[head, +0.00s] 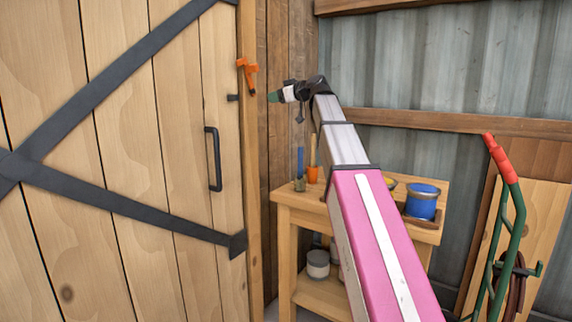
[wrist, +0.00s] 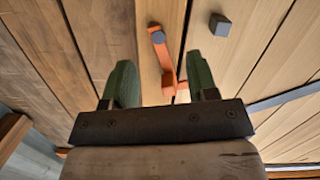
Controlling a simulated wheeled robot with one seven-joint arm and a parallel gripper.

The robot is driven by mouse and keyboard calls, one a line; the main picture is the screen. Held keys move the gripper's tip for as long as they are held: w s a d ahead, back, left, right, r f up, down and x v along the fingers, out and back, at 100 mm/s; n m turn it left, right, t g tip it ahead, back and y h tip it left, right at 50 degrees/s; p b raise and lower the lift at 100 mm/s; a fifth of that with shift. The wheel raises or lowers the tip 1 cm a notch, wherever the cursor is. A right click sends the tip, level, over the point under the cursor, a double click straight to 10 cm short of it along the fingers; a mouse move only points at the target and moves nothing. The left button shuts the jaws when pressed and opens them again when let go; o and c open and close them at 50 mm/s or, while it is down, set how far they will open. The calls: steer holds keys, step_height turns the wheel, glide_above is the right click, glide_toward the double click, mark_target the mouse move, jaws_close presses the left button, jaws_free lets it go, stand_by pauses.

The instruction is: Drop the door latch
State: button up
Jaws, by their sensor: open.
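The orange door latch (head: 248,73) is mounted on the wooden post beside the plank door (head: 130,110). A small dark catch block (head: 233,97) sits on the door's edge, left of and a little below the latch. In the wrist view the orange latch (wrist: 159,48) lies along the post, apart from the dark catch block (wrist: 220,25), not across it. My gripper (head: 274,96) is just right of the latch in the head view. In the wrist view my gripper (wrist: 158,66) has its green fingers apart, with the latch showing between them; I see no clear contact.
A black pull handle (head: 214,158) stands out from the door below the latch. A wooden workbench (head: 290,198) with brushes and a blue tin (head: 422,203) stands under my arm. A green hand truck (head: 513,225) leans at the right.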

mark_target(257, 67)
step_height(257, 67, down, 26)
steer(key=d+m+g+h, duration=0.2)
steer(key=d+m+h, duration=0.1)
steer(key=m+h, duration=0.1)
steer(key=shift+s, duration=0.35)
stand_by(0.3)
steer(key=a+r+n+t+y, duration=0.1)
steer(key=a+r+n+y, duration=0.15)
steer(key=r, duration=1.55)
steer(key=a+r+n+t+y, duration=0.2)
steer(key=r+n+y, duration=0.15)
steer(key=r, duration=1.55)
steer(key=x, duration=0.9)
steer(key=shift+a+f, duration=0.3)
steer(key=shift+f, duration=0.1)
jaws_close()
